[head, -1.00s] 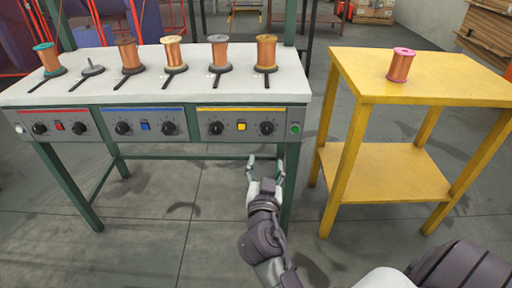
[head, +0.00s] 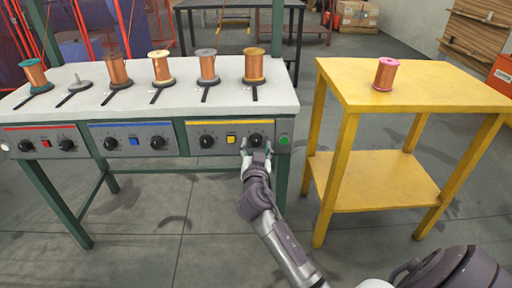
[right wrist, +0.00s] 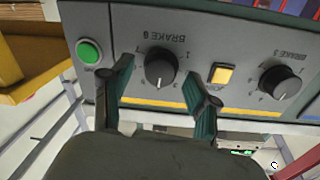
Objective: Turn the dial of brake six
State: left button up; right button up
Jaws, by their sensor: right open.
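The brake six dial (head: 255,139) is a round black knob at the right end of the yellow-striped panel. In the right wrist view the dial (right wrist: 160,70) appears upside down, with its label above it. My right gripper (head: 257,149) is open in front of this dial. In the right wrist view the open fingers of the right gripper (right wrist: 157,74) stand on either side of the knob. I cannot tell whether they touch it. My left gripper is not in view.
The brake five dial (right wrist: 280,84) and a yellow button (right wrist: 221,74) lie to one side, a green button (right wrist: 89,51) to the other. Copper spools, such as one above the panel (head: 254,66), stand on the bench top. A yellow table (head: 430,92) stands at right.

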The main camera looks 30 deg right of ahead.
grip_shut()
